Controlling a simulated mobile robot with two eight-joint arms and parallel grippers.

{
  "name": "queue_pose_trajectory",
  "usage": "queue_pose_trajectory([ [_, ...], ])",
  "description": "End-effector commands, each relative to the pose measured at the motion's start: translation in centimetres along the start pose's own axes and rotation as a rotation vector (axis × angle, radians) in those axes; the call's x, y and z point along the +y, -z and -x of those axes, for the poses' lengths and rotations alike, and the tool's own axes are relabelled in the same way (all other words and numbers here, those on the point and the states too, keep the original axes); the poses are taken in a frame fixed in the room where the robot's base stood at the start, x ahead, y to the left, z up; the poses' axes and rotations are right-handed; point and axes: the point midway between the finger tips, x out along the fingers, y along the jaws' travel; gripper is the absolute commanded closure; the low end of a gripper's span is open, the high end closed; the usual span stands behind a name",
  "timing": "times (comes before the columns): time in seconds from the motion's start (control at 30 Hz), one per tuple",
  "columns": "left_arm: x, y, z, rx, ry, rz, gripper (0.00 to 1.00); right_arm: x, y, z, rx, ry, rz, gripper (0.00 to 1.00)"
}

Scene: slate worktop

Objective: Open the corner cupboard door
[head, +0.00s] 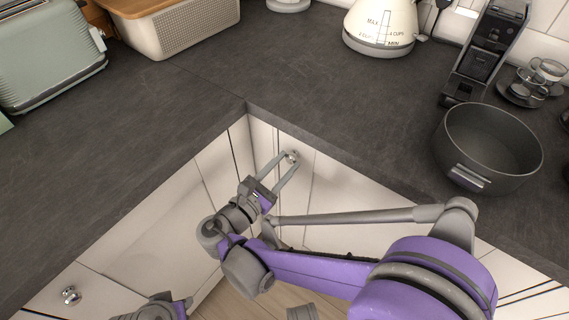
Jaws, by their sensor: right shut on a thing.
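The corner cupboard door (318,180) is a cream panel under the inner corner of the slate worktop. Its round metal knob (292,156) is near the top of the panel. My right gripper (287,157) is at the knob, with its two long fingers shut on it from either side. Whether the door stands ajar is hard to tell from this angle. Part of my left arm (155,308) shows at the bottom edge, low in front of the left cabinets. Its fingers are out of the picture.
The slate worktop (210,110) overhangs the cupboards on both sides. A dark pot (487,150) stands near its right front edge. A coffee machine (488,50), a kettle (380,25), a green toaster (48,50) and a bread bin (185,28) stand further back. Another knob (70,294) is at lower left.

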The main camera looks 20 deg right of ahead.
Motion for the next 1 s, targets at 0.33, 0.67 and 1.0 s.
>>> queue_pose_trajectory([
  [0.33, 0.0, 0.0, 0.0, 0.0, 0.0, 0.0, 0.62, -0.01, 0.0, -0.02, 0.0, 0.0, 0.0, 1.0],
  [0.67, 0.0, 0.01, 0.0, 0.0, 0.0, 0.0, 0.62, -0.01, -0.01, -0.03, 0.0, 0.001, 0.0, 1.0],
  [1.0, 0.0, 0.0, 0.0, 0.0, 0.0, 0.0, 0.62, -0.01, -0.01, -0.04, -0.001, 0.001, 0.0, 1.0],
])
